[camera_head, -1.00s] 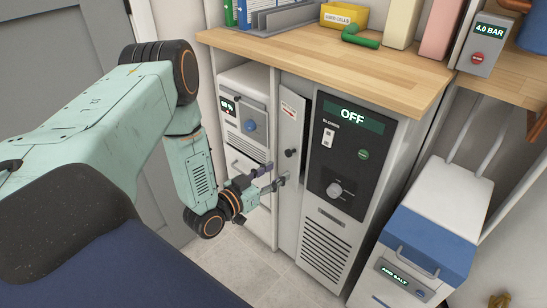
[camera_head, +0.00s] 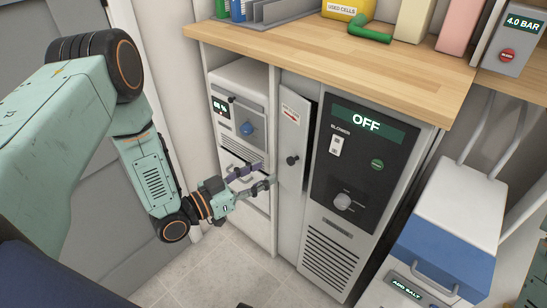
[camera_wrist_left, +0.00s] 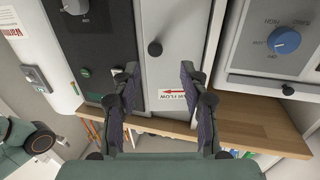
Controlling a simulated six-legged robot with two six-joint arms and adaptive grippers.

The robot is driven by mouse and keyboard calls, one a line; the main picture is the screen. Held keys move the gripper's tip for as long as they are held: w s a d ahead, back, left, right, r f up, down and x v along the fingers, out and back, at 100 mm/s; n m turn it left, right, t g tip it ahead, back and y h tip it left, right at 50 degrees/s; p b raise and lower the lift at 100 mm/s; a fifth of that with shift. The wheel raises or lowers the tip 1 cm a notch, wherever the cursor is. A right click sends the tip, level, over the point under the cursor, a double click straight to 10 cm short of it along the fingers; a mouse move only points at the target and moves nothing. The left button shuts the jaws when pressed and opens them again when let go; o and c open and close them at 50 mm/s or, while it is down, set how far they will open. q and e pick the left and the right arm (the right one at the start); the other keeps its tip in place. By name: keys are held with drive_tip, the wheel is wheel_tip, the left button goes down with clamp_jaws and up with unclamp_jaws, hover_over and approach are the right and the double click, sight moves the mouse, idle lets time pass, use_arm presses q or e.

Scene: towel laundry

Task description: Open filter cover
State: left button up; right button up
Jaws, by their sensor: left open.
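The filter cover (camera_head: 291,130) is a narrow, light grey upright panel with a red-arrow label and a black knob (camera_head: 292,160). It stands between the white unit and the dark blower panel. My left gripper (camera_head: 270,183) is open and empty, to the left of and below the knob, apart from it. In the left wrist view the cover (camera_wrist_left: 168,75) and its knob (camera_wrist_left: 155,48) appear upside down, between and beyond the open fingers (camera_wrist_left: 158,70). I cannot tell how far the cover stands from its frame.
The blower panel (camera_head: 352,160) at the right reads OFF. A white unit with a blue dial (camera_head: 246,128) stands at the left. A wooden worktop (camera_head: 330,62) overhangs both. A blue and white salt box (camera_head: 448,240) is at the lower right. The tiled floor is clear.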

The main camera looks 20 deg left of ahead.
sight(289, 162)
use_arm(q)
drive_tip(key=shift+h, duration=0.3)
drive_tip(key=b+x, duration=0.1)
drive_tip(key=x, duration=0.2)
drive_tip(key=b+x, duration=0.1)
drive_tip(key=x, duration=0.3)
drive_tip(key=shift+s+d+f+b, duration=0.1)
drive_tip(key=shift+s+d+b, duration=0.15)
drive_tip(key=shift+b, duration=0.05)
drive_tip(key=shift+w+d, duration=0.2)
drive_tip(key=shift+w, duration=0.2)
clamp_jaws()
